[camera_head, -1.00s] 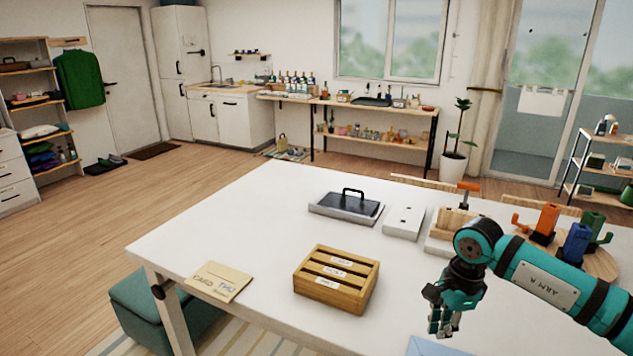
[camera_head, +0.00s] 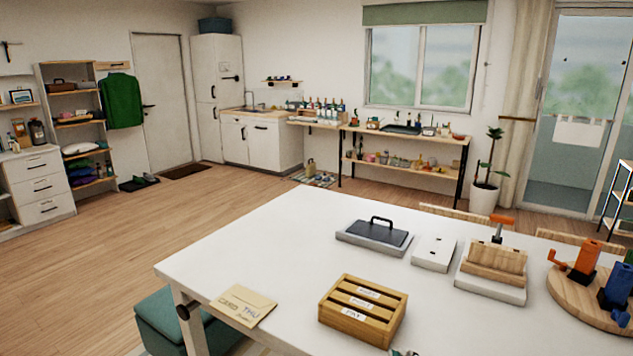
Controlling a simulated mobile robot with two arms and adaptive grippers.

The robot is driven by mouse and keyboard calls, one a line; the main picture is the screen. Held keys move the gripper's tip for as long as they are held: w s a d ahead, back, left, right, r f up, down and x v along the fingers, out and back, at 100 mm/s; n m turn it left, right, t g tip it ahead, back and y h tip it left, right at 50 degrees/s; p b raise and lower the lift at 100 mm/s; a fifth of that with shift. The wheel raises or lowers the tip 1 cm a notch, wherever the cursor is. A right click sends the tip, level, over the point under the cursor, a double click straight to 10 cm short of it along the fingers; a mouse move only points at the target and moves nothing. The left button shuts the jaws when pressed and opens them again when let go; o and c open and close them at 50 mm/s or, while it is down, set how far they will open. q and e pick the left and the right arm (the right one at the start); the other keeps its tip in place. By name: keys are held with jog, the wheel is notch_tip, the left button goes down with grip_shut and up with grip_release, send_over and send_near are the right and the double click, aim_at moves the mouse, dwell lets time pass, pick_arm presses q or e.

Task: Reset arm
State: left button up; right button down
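Only a small grey and teal sliver of what looks like my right gripper (camera_head: 403,352) shows at the bottom edge, just below the wooden slotted box (camera_head: 335,322). Its fingers are cut off by the frame, so its opening cannot be seen. My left gripper is not in view. The white table (camera_head: 285,235) stands below. The wooden box with labelled slots and a tan card envelope (camera_head: 243,306) lie on it, with nothing touching the envelope.
A dark-lidded tray (camera_head: 374,236), a white block (camera_head: 433,253), a wooden stand on a white base (camera_head: 490,285) and a round wooden board (camera_head: 570,299) with orange and blue holders line the table's far right.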

jog(key=s+d+f+m+g+h, duration=0.1)
jog(key=s+d+f+m+g, duration=0.1)
jog(key=s+f+m+g, duration=0.3)
jog(key=s+d+f+m+g+h, duration=0.1)
jog(key=s+d+f+m+g, duration=0.15)
jog(key=s+f, duration=0.45)
jog(key=s+f+m+g, duration=0.3)
jog(key=s+f+g, duration=0.35)
jog(key=s, duration=0.65)
notch_tip(320, 180, down, 26)
jog(key=s, duration=0.1)
jog(key=s+d+f+g, duration=0.1)
jog(key=s+f, duration=0.7)
jog(key=s+d+f+g, duration=0.1)
jog(key=s+d+f, duration=0.1)
jog(key=s+f, duration=0.6)
jog(key=shift+s+d+f, duration=0.25)
jog(key=shift+s+d, duration=0.05)
jog(key=shift+s, duration=0.15)
jog(key=shift+n, duration=0.25)
